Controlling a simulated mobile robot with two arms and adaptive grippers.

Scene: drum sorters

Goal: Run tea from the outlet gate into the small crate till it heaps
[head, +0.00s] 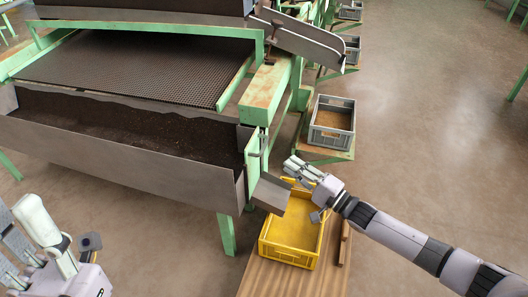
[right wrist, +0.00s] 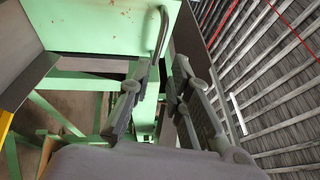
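The sorter's trough (head: 130,178) holds dark tea (head: 120,130). The green outlet gate (head: 254,163) stands at its right end, with a metal chute (head: 271,193) below. The yellow small crate (head: 276,254) sits under the chute; its visible floor is bare. My right gripper (head: 290,167) is just right of the gate. In the right wrist view the right gripper (right wrist: 160,68) has its fingers apart, near the lower end of a curved metal handle (right wrist: 164,32) on the green panel; contact is unclear. My left gripper (head: 35,240) is at the lower left, partly cut off, away from the gate.
The crate stands on a wooden board (head: 262,278), with a wooden strip (head: 344,243) along its right. A grey crate (head: 331,128) stands behind on another stand. Green frame posts (head: 227,234) flank the chute. The floor at the right is clear.

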